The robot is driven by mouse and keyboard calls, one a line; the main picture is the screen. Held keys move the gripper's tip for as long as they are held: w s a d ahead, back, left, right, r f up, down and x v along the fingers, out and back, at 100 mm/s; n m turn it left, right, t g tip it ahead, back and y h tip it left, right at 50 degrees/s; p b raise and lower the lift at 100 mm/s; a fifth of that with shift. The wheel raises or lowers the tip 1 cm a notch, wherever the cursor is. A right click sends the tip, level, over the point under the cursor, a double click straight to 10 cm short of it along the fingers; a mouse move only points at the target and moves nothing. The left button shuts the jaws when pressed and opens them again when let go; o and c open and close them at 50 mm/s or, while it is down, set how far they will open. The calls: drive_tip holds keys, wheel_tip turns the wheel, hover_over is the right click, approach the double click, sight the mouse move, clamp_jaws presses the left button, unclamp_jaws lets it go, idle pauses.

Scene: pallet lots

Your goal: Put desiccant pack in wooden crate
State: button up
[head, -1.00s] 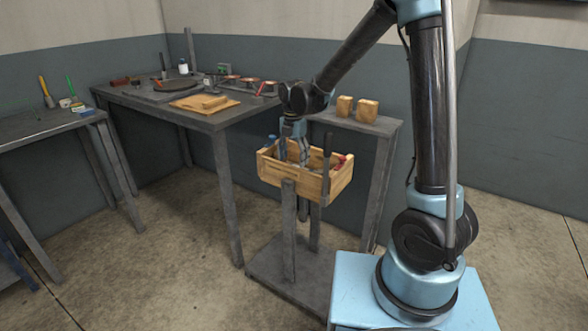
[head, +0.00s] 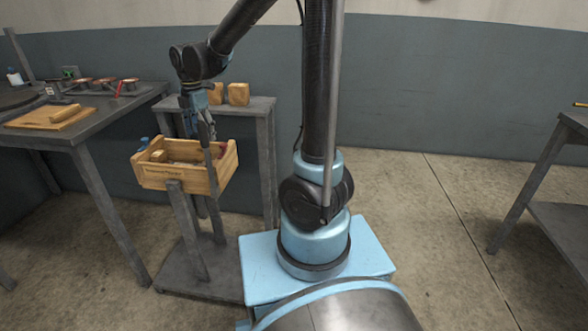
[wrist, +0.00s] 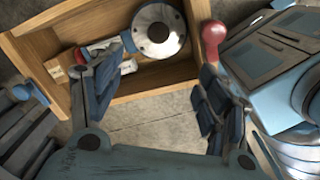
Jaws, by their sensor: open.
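The wooden crate (head: 192,182) stands on a grey stand left of my arm in the head view. Its rim also shows in the wrist view (wrist: 60,17). My gripper (head: 206,128) is open, over the crate's back right side. In the wrist view my gripper (wrist: 152,100) has its fingers apart with bare floor between them; the left finger overlaps the crate. Inside the crate are a round silver item (wrist: 158,32), a white tube with blue and red parts (wrist: 105,47) and a small tan block (head: 158,156). I cannot pick out a desiccant pack.
A grey shelf (head: 262,104) behind the crate holds two tan blocks (head: 238,94). A workbench (head: 85,125) on the left carries a board (head: 40,118) with a block. Another table (head: 545,208) stands at far right. The floor between is clear.

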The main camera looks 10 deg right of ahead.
drive_tip(key=s+d+r+m, duration=0.1)
drive_tip(key=s+d+m, duration=0.4)
drive_tip(key=d, duration=0.4)
drive_tip(key=s+d+r+m, duration=0.1)
drive_tip(key=s+d+m, duration=0.3)
drive_tip(key=d+m, duration=0.3)
drive_tip(key=s+d+f+m+t, duration=0.1)
drive_tip(key=s+d+f+m, duration=0.6)
drive_tip(key=s+d+m, duration=0.5)
drive_tip(key=shift+s+d+f+m+t, duration=0.15)
drive_tip(key=shift+s+f+m+t, duration=0.2)
drive_tip(key=shift+m, duration=0.25)
